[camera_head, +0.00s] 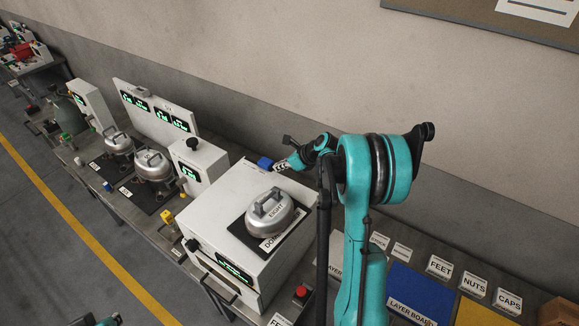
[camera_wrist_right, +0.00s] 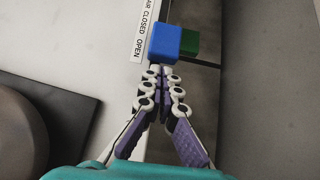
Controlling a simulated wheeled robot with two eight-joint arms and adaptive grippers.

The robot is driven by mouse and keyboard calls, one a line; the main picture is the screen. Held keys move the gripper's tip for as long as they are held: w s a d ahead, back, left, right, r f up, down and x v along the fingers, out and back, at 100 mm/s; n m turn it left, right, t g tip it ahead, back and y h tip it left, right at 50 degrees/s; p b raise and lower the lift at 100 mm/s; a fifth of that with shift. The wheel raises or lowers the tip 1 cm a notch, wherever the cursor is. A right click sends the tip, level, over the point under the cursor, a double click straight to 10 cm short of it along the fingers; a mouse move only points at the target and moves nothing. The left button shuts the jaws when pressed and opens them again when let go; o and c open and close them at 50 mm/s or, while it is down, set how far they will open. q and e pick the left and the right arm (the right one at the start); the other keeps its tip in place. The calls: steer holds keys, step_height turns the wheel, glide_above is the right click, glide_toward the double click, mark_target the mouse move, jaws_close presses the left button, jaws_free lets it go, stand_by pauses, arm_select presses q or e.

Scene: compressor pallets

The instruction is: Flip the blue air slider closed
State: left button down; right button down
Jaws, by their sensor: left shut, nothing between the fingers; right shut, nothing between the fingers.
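The blue air slider (camera_head: 265,162) is a small blue block at the back edge of the white box (camera_head: 212,214). In the right wrist view the blue slider (camera_wrist_right: 163,43) sits beside the word OPEN on the label (camera_wrist_right: 141,35), with a green block (camera_wrist_right: 189,42) right behind it. My right gripper (camera_head: 281,165) is shut and empty. In the wrist view its fingertips (camera_wrist_right: 160,73) are at the slider's lower edge; I cannot tell whether they touch. Only a small part of my left gripper (camera_head: 108,320) shows at the bottom edge, away from the box.
Two more weights (camera_head: 153,165) stand to the left. A blue layer board (camera_head: 412,290) and label cards lie to the right. The wall is close behind the bench.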

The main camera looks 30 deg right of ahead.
mark_target(263, 160)
steer(key=shift+w+a, duration=0.25)
steer(key=shift+w, duration=0.25)
steer(key=shift+w+a, duration=0.2)
steer(key=shift+w, duration=0.15)
steer(key=w, duration=0.1)
steer(key=w+a+b, duration=0.1)
steer(key=w, duration=0.1)
steer(key=w+a+b, duration=0.1)
steer(key=w, duration=0.1)
steer(key=shift+w+f, duration=0.1)
steer(key=shift+w, duration=0.1)
